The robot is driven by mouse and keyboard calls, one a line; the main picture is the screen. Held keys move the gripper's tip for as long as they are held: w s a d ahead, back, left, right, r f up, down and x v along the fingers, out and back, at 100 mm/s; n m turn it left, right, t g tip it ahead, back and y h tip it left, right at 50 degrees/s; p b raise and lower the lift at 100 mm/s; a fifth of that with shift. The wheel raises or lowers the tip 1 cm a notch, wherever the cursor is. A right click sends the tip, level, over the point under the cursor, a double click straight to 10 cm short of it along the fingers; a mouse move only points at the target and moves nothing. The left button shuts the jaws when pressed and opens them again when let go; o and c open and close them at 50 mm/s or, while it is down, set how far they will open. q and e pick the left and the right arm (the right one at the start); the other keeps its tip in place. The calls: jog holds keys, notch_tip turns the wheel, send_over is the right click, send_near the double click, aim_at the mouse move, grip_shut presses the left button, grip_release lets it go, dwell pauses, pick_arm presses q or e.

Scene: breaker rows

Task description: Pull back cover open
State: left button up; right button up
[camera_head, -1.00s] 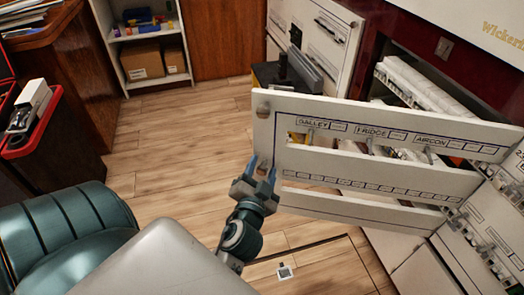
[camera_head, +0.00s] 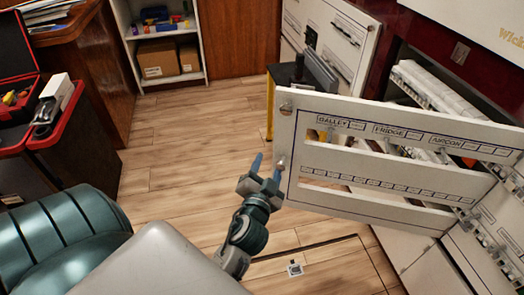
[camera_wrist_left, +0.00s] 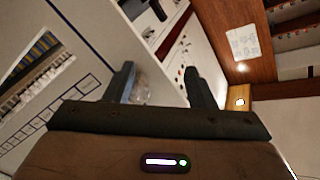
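The cover (camera_head: 345,158) is a white panel with slots and labels such as GALLEY and FRIDGE. It stands swung out from the breaker cabinet at the right, with breakers showing behind it. A round knob (camera_head: 286,107) sits at its upper left corner. My left gripper (camera_head: 267,167) is open beside the panel's left edge, with the fingers pointing up. In the left wrist view the gripper (camera_wrist_left: 163,84) has its fingers apart, and the cover (camera_wrist_left: 90,50) fills the left side. Whether a finger touches the panel I cannot tell. My right gripper is not in view.
The wood floor (camera_head: 190,135) is clear left of the cover. A black item on a yellow-edged stand (camera_head: 292,80) is behind the cover. Another white panel (camera_head: 335,35) is at the back. A red case (camera_head: 60,120) lies at the left. A shelf with boxes (camera_head: 158,58) stands behind.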

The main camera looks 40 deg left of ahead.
pick_arm(q)
jog(key=shift+r, duration=0.15)
jog(key=b+v, duration=0.2)
jog(key=v, duration=1)
jog(key=shift+s, duration=0.35)
jog(key=shift+a, duration=0.1)
jog(key=shift+f, duration=0.2)
dwell(0.7)
